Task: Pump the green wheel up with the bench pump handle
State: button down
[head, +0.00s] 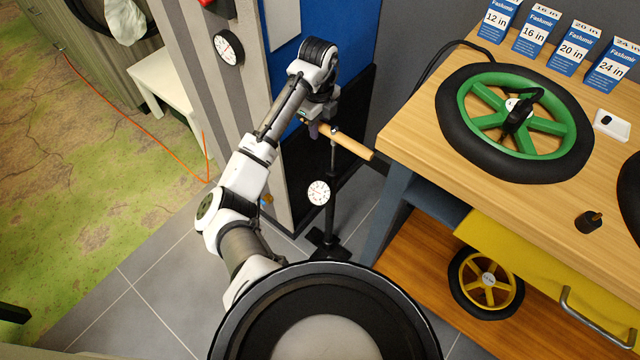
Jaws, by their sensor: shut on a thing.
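The green wheel (551,144) with its black tyre lies flat on the wooden bench top at the right. A dark hose end or pump head sits at its hub. The bench pump stands on the floor left of the bench, with a round white gauge (318,192) on its upright. Its wooden handle (350,143) is a horizontal bar at the top of the rod. My gripper (318,125) is at the left end of the handle and shut on it. The fingertips are partly hidden by the wrist.
Size boxes (579,45) stand along the back of the bench (416,142). A small white device (611,125) and a dark knob-like item (589,221) lie on it. A yellow wheel (487,281) sits on the lower shelf. A striped wall is close behind my arm. An orange cord (147,153) crosses the floor.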

notch_tip(320, 180, up, 26)
jog(key=p, duration=1)
jog(key=shift+a, duration=0.1)
notch_tip(320, 180, down, 36)
jog(key=b, duration=1.9)
jog(key=shift+s, duration=0.15)
jog(key=c, duration=1.1)
grip_release()
jog(key=o, duration=0.5)
jog(key=shift+r, duration=0.2)
